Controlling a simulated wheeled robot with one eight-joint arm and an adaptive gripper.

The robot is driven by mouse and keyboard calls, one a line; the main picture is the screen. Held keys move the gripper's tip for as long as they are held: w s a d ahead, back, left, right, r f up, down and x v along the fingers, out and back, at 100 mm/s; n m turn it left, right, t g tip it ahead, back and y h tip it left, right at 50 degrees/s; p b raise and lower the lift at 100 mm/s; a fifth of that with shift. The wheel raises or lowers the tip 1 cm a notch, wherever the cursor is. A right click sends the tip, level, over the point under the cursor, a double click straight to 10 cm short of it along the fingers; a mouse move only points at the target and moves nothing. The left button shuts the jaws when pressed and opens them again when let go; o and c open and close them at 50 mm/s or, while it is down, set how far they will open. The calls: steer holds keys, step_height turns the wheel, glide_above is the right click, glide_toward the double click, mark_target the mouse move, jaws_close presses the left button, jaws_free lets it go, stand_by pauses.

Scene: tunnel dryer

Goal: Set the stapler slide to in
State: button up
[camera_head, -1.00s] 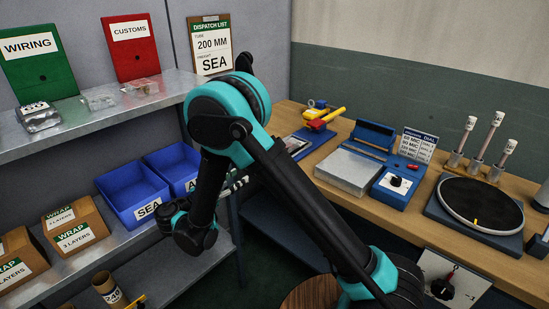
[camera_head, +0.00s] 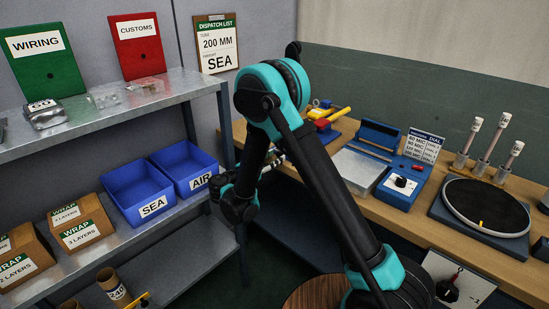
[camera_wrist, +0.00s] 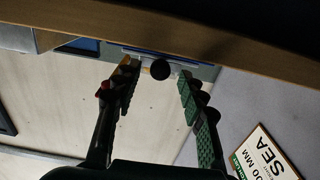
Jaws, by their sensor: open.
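A tool with a yellow handle and red body (camera_head: 328,119) stands on a blue base at the back left of the bench in the head view; it looks like the stapler. My arm partly covers that area, and I cannot make out the slide or its setting there. My gripper (camera_wrist: 157,72) is open in the wrist view, with one finger on each side of a round black knob (camera_wrist: 160,69). The knob is in front of a grey-blue part by the bench edge. I cannot tell whether it is the slide's knob or whether the fingers touch it.
The wooden bench (camera_head: 424,211) carries a blue dial box (camera_head: 398,188), a metal plate (camera_head: 360,170) and a black turntable (camera_head: 485,208). Left is a metal shelf (camera_head: 190,250) with blue SEA (camera_head: 125,199) and AIR (camera_head: 186,163) bins. A dispatch card (camera_head: 216,43) hangs behind.

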steer(key=shift+w+d, duration=0.25)
steer(key=shift+w, duration=0.05)
steer(key=shift+c, duration=0.3)
jaws_close()
